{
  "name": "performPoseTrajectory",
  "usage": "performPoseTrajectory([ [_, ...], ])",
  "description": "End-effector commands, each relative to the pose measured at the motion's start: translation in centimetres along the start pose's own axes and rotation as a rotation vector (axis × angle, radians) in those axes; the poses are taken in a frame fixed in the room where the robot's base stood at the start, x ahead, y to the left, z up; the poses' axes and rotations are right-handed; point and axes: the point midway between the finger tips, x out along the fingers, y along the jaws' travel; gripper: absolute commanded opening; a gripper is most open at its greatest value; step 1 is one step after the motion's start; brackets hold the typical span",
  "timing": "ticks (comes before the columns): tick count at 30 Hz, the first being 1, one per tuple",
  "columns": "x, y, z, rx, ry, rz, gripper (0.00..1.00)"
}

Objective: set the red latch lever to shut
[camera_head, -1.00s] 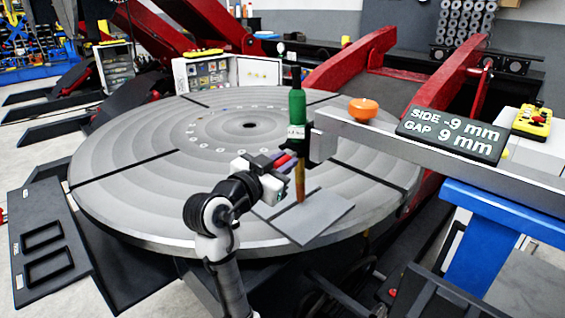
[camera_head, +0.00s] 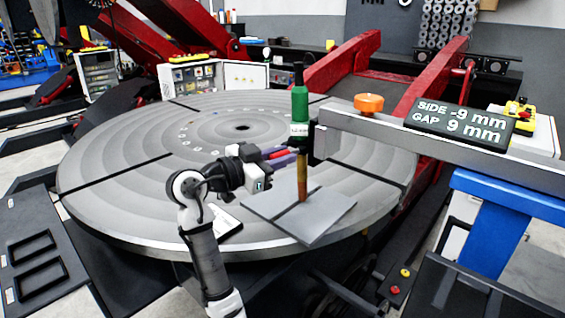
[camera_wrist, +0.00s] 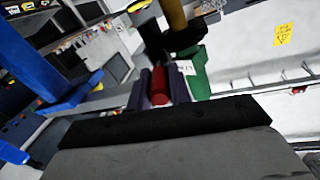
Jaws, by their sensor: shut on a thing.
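The red latch lever (camera_head: 278,154) shows as a short red bar beside the green torch (camera_head: 299,112). In the wrist view the red lever (camera_wrist: 160,86) lies between two dark purple fingers. My gripper (camera_head: 284,157) comes from the left and is shut on the lever; it also shows in the wrist view (camera_wrist: 160,94). The torch stands upright with its copper-coloured tip over a grey plate (camera_head: 270,203). The lever's far end and its mount are hidden by the fingers and torch.
A large round table (camera_head: 120,205) lies below, with grey plates on its near edge. A grey beam (camera_head: 400,146) with an orange knob (camera_head: 369,103) runs right from the torch. A display (camera_head: 459,124) reads SIDE -9 mm, GAP 9 mm. Red arms stand behind.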

Motion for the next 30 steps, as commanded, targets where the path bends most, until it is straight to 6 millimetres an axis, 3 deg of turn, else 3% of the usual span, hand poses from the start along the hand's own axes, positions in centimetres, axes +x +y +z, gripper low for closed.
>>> performPoseTrajectory([
  [18,0.8,-3.3,0.5,-0.003,0.110,0.547,0.00],
  [30,1.6,-4.2,0.8,-0.001,0.150,0.749,0.00],
])
